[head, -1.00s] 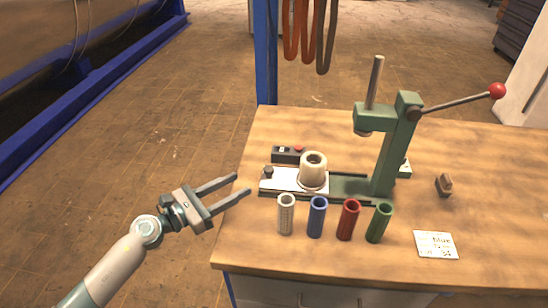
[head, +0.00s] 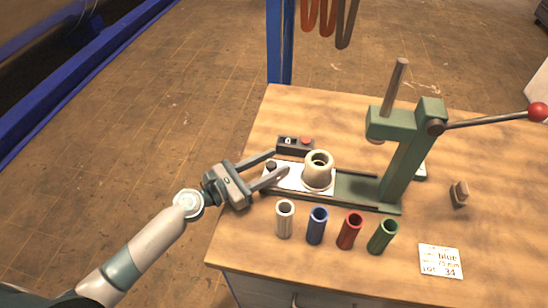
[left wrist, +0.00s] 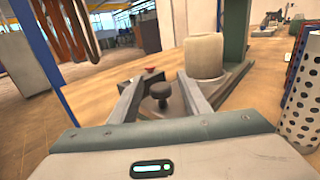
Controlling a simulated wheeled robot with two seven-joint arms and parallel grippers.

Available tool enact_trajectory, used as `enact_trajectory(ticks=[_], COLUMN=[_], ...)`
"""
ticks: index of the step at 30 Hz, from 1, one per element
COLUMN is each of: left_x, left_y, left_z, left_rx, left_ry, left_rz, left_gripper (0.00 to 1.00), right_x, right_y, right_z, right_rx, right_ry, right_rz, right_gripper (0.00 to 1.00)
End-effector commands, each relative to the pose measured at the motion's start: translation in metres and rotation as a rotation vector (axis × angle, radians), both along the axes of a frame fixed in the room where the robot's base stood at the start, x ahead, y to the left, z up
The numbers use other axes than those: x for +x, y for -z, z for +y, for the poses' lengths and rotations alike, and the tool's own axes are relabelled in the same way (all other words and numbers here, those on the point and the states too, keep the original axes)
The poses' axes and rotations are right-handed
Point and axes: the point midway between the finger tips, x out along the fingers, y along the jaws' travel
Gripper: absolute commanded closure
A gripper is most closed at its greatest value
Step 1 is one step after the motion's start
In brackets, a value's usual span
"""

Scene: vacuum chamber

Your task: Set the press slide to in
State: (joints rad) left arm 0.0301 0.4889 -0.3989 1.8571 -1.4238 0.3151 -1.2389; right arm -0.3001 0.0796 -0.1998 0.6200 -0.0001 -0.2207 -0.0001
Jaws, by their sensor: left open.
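The press slide (head: 290,178) is a pale plate on the green press base, drawn out to the left of the press column. A cream cylindrical holder (head: 318,168) stands on it. A dark knob (head: 271,165) sits at its left end; the knob also shows in the left wrist view (left wrist: 160,91). The green press (head: 405,150) has a ram above the base and a red-tipped lever. My left gripper (head: 281,166) is open, its two fingers on either side of the knob. I cannot tell whether they touch it. My right gripper is not in view.
Several tubes stand along the front: white (head: 284,219), blue (head: 317,226), red (head: 350,231) and green (head: 382,237). A black box with a red button (head: 295,146) is behind the slide. A label card (head: 440,261) and small brown block (head: 459,193) lie to the right.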

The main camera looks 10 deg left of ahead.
Motion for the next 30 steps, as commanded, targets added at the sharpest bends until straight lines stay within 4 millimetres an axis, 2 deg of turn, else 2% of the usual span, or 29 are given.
enact_trajectory(ticks=[5,6,11,12,16,19,27,30], left_x=[0.000,0.000,0.000,0.000,0.000,0.001,0.001,0.001], left_y=[0.000,0.000,0.000,0.000,-0.001,-0.003,-0.004,-0.002], left_z=[0.000,0.000,0.000,0.000,-0.001,-0.011,-0.066,-0.076], left_rx=[0.000,0.000,0.001,0.001,0.000,-0.001,-0.002,0.000], left_ry=[0.000,0.000,0.000,0.000,0.000,0.001,0.001,0.001], left_rz=[0.000,0.000,-0.001,-0.001,0.000,-0.001,0.001,0.000], left_gripper=[0.57,0.59,0.97,1.00,1.00,1.00,1.00,1.00], right_x=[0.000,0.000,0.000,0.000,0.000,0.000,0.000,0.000], right_y=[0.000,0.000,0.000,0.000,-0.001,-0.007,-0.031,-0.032], right_z=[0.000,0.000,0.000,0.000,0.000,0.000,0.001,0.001], right_rx=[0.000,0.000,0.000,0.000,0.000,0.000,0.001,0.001], right_ry=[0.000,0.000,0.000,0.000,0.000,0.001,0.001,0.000], right_rz=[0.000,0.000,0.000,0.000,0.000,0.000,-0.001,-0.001], right_gripper=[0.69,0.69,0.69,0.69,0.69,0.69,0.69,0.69])
